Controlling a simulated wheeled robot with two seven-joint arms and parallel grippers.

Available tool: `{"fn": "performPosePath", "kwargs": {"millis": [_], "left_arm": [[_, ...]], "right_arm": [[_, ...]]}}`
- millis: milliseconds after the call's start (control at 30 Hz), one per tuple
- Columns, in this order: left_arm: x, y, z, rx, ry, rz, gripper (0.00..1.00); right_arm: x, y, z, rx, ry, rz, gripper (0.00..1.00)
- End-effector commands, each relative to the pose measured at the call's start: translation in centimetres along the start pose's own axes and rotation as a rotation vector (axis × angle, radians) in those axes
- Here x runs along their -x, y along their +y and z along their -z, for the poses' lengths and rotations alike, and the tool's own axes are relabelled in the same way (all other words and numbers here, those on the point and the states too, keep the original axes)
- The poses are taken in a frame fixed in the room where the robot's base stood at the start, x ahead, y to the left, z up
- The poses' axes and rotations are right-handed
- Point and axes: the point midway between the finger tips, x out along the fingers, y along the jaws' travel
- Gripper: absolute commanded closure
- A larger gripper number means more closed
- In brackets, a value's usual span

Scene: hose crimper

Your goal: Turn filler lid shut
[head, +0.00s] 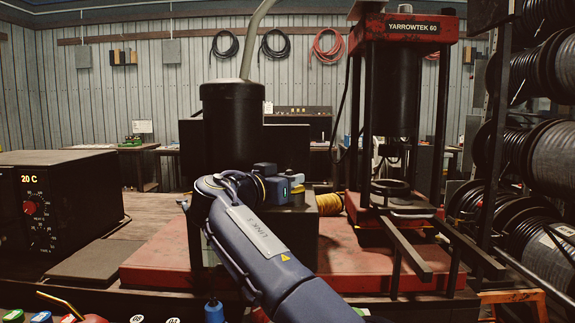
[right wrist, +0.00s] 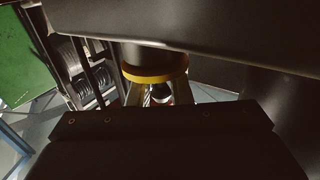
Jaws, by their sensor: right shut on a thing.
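My right gripper (head: 290,184) is at the middle of the head view, just right of the tall black cylinder (head: 232,110) and over a dark grey block (head: 290,222). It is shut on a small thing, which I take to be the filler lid. My wrist and fingers hide most of the lid, so its turn angle and seating cannot be told. In the right wrist view, the space between the fingers (right wrist: 160,97) is dark, with a small patch of red and white. My left gripper is not in view.
A red press (head: 405,27) marked YARROWTEK 60 stands to the right, with long bars jutting forward. A black control box (head: 80,205) reading 20 C stands at left. Black hose reels (head: 545,150) fill the right side.

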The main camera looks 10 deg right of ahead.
Motion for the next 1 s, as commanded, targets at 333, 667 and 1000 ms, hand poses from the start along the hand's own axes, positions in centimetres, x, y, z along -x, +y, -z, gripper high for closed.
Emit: {"fn": "performPosePath", "kwargs": {"millis": [333,667,1000], "left_arm": [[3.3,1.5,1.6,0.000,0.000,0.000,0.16],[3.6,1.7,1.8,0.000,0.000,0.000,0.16],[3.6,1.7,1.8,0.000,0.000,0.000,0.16]], "right_arm": [[-0.7,0.0,0.7,-0.003,0.007,-0.155,1.00],[-0.8,0.1,0.5,-0.006,0.011,-0.189,1.00],[-0.8,0.2,0.5,-0.007,0.011,-0.189,0.72]]}}
